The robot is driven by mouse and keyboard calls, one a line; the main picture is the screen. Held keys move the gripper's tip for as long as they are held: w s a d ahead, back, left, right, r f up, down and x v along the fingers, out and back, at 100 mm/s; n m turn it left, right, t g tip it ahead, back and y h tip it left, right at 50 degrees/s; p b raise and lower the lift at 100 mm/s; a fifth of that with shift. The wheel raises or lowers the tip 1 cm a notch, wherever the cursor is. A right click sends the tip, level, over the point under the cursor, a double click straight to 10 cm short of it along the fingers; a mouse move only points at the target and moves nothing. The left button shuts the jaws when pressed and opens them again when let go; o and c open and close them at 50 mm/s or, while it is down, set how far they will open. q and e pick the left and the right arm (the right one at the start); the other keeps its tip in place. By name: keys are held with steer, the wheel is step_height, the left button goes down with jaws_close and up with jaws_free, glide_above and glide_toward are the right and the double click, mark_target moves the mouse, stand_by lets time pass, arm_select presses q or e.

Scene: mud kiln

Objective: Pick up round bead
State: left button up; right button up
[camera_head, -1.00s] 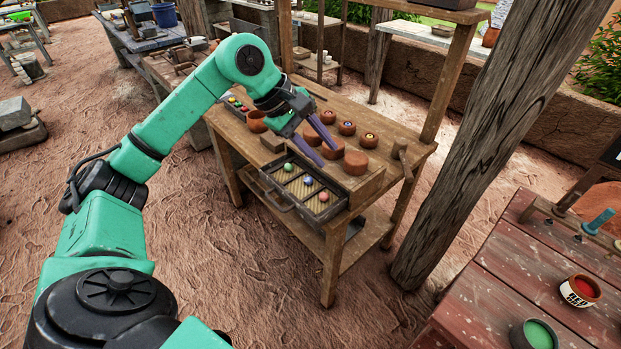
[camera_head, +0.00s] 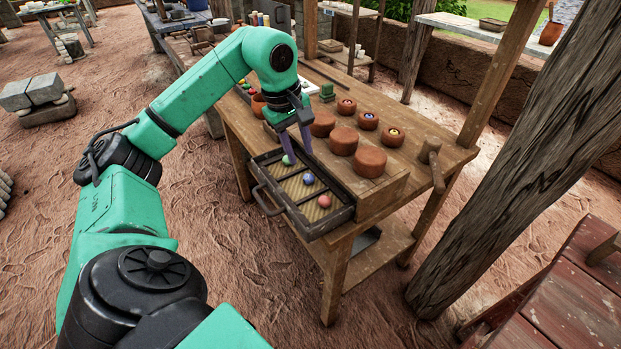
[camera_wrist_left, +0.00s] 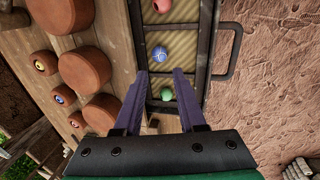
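Three round beads lie in a row in the open drawer tray (camera_head: 335,219): a green bead (camera_head: 288,160), a blue bead (camera_head: 309,179) and a pink-red bead (camera_head: 324,201). My left gripper (camera_head: 296,158) points down over the green bead's end of the tray. In the left wrist view its purple fingers (camera_wrist_left: 168,78) are spread, with the green bead (camera_wrist_left: 166,94) between them in the picture and the blue bead (camera_wrist_left: 159,54) just beyond their tips. Contact with the green bead cannot be told. My right gripper is not in view.
Clay cylinders (camera_head: 370,161) and small cups holding coloured beads (camera_head: 368,121) stand on the wooden bench right behind the tray. The tray's handle (camera_head: 268,200) sticks out in front. A thick wooden post (camera_head: 490,170) rises at the right.

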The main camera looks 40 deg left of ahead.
mark_target(308, 175)
arm_select(q)
steer(key=x, duration=0.8)
steer(key=shift+d+f, duration=0.15)
steer(key=shift+f, duration=0.05)
jaws_close()
steer(key=shift+r, duration=0.1)
